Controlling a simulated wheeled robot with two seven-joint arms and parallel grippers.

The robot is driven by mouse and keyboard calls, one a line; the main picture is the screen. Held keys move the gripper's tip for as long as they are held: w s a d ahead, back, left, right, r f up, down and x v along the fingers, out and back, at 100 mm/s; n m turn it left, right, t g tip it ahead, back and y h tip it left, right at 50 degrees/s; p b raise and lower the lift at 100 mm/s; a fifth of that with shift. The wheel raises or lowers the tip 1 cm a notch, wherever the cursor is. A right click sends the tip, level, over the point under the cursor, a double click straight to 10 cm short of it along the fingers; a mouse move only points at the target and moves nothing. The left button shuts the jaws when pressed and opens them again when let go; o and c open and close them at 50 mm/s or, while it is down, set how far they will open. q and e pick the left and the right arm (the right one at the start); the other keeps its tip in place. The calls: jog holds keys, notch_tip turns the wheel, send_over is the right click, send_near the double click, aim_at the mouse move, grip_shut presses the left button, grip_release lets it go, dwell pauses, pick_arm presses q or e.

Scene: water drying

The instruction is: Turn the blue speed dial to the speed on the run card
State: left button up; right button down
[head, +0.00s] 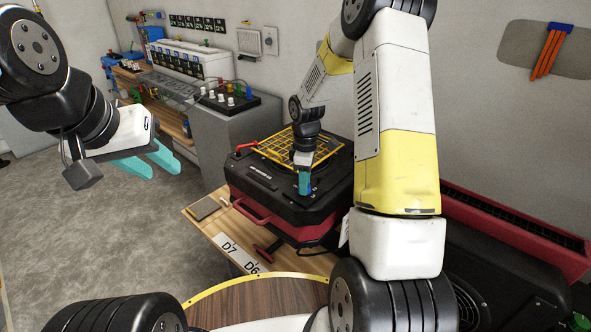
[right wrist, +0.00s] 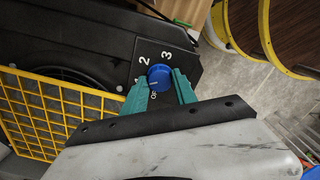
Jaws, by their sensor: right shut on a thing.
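The blue speed dial (right wrist: 160,76) sits on the black top of a machine, with 2, 3 and OFF printed around it in the right wrist view. A small pale mark shows on the dial's left part, but I cannot tell which setting it points to. My right gripper (right wrist: 160,88) has its teal fingers shut on the dial, one on each side. In the head view the right gripper (head: 305,183) points down at the machine's front right corner and mostly hides the dial. My left gripper (head: 165,166) is open and empty, well left of the machine. No readable run card shows.
The black and red machine (head: 262,207) has a yellow grille (head: 275,148) and stands on a wooden bench (head: 200,222) with a D7/D6 label. A round wooden table (head: 255,302) stands in front. My right arm hides part of the right side. Grey floor at left is clear.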

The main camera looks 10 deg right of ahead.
jog(key=m, duration=0.6)
jog(key=shift+a+m, duration=0.1)
jog(key=shift+m, duration=0.2)
jog(key=m, duration=0.5)
jog(key=shift+w, duration=0.1)
dwell(0.3)
jog(key=c, duration=1)
grip_release()
jog(key=shift+r, duration=0.1)
notch_tip(320, 180, up, 8)
jog(key=shift+f, duration=0.2)
